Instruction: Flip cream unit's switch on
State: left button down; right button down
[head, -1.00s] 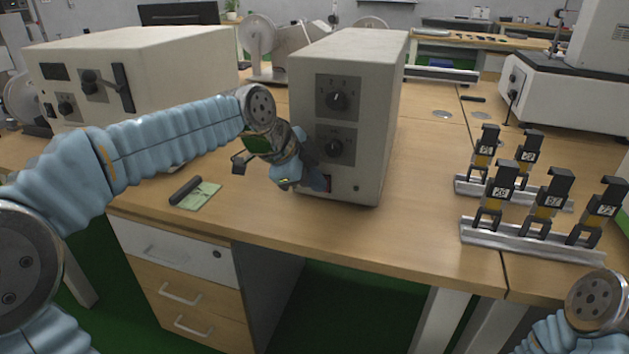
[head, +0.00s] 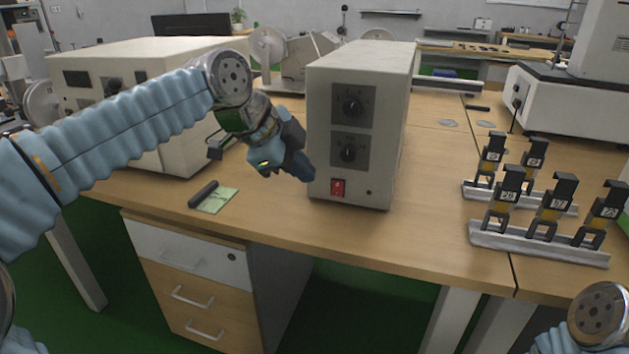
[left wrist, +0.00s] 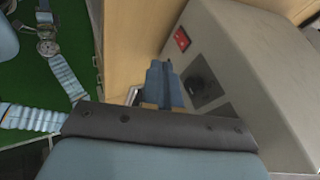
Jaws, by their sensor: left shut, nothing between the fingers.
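The cream unit (head: 360,120) stands upright on the bench, with two dark dial panels on its front. Its red rocker switch (head: 338,188) sits at the lower left of the front face and is uncovered; it also shows in the left wrist view (left wrist: 182,38). I cannot tell which way the rocker is pressed. My left gripper (head: 308,174) is shut and empty, just left of the unit's front and a little above the switch, apart from the switch. In the left wrist view its closed blue fingers (left wrist: 158,70) point past the dials. My right gripper is out of view.
A second cream box (head: 165,150) stands at the left behind my left arm. A black cylinder (head: 203,194) lies on a green card (head: 222,202) near the bench's front edge. Racks (head: 535,245) of black-topped clamps stand at the right.

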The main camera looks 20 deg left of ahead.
aim_at(337, 188)
pick_arm(q)
jog(key=shift+v, duration=1)
jog(key=shift+s+f+g+b, duration=0.1)
jog(key=shift+f+g+b, duration=0.35)
jog(key=shift+f, duration=0.2)
jog(key=x, duration=0.9)
jog(key=shift+d+f+b, duration=0.1)
jog(key=shift+f+b, duration=0.05)
jog(key=shift+b, duration=0.2)
jog(key=w, duration=0.3)
jog(key=shift+w+d+f+p, duration=0.15)
jog(key=shift+w+f+p, duration=0.15)
jog(key=shift+p, duration=0.1)
jog(key=shift+w+f, duration=0.15)
jog(key=shift+w, duration=0.35)
